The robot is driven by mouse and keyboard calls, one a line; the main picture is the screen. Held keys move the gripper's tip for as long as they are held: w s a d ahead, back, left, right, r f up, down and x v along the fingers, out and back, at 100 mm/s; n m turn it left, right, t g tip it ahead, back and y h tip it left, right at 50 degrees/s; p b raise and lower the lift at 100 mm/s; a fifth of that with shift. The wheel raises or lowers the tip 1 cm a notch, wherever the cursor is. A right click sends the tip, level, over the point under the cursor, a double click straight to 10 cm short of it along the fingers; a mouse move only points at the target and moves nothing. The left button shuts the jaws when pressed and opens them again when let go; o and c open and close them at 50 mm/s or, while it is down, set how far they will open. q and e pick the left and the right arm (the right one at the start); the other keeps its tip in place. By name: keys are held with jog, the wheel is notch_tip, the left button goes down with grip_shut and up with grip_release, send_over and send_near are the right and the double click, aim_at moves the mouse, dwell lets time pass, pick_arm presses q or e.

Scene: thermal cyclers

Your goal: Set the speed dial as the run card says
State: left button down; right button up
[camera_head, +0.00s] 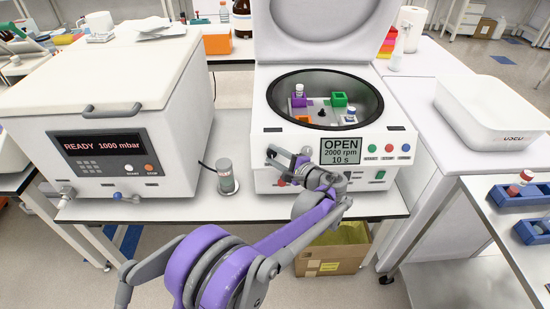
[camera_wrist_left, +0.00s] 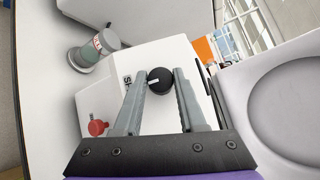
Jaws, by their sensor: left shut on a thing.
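The centrifuge (camera_head: 225,176) stands on the bench with its lid up; its screen (camera_head: 340,151) reads OPEN, 2000 rpm, 10 s. The speed dial (camera_wrist_left: 159,81) is a round black knob with a white pointer mark, on the front panel beside partly covered lettering. My left gripper (camera_head: 279,161) is at the panel, left of the screen. In the left wrist view its fingers are shut on the dial, one on each side. The dial is hidden behind my gripper in the head view. My right gripper is not in view. I cannot make out a run card.
The rotor bowl holds coloured blocks and capped tubes. A box reading READY 1000 mbar (camera_head: 104,151) stands at the left, and a grey labelled canister (camera_head: 226,177) stands between the machines. A red knob (camera_wrist_left: 97,128) sits near the dial. A white tub (camera_head: 490,115) is at the right.

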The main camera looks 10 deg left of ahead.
pick_arm(q)
jog(key=shift+m+t, duration=0.3)
jog(key=shift+m, duration=0.1)
jog(key=shift+c, duration=2.4)
grip_release()
jog(key=v, duration=1)
jog(key=shift+s+d, duration=0.2)
jog(key=shift+d, duration=0.15)
